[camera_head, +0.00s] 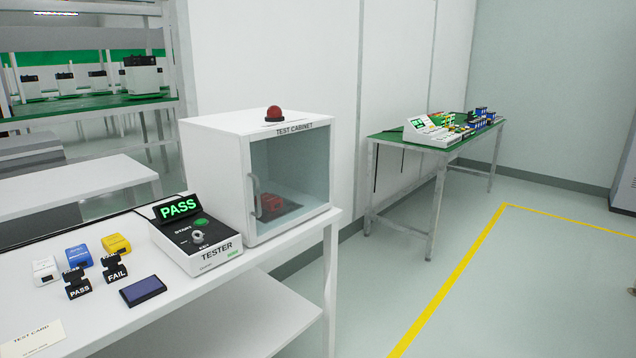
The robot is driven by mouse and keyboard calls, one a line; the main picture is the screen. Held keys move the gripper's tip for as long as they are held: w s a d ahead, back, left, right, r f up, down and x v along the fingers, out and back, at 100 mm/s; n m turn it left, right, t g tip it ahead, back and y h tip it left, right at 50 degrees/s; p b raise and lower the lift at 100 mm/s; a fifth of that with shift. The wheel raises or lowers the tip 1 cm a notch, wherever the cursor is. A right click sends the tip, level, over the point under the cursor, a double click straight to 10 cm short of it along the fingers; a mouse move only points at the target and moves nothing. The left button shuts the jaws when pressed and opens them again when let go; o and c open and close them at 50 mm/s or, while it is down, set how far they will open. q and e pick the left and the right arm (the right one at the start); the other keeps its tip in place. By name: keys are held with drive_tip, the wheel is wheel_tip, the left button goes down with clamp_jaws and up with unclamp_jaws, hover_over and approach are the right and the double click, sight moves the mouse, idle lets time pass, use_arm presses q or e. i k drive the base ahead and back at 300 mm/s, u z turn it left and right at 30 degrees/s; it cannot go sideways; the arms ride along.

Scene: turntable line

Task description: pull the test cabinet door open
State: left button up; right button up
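The test cabinet (215,165) is a white box on the right end of the white bench, with a red dome lamp (274,113) on top. Its door (310,165) has a clear pane in a white frame and looks shut. A vertical handle (254,195) is on the door's left side. A dark fixture with a red part (272,204) shows through the pane. Neither of my grippers is in view.
A tester (196,240) showing a green PASS stands left of the cabinet. Stamps (115,268), an ink pad (143,291) and small white, blue and yellow blocks lie farther left. A green table (390,136) stands behind right. Floor right of the bench is clear.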

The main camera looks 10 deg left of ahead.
sight(254, 240)
drive_tip(key=u, duration=0.4)
drive_tip(key=i, duration=1)
drive_tip(key=u, duration=0.8)
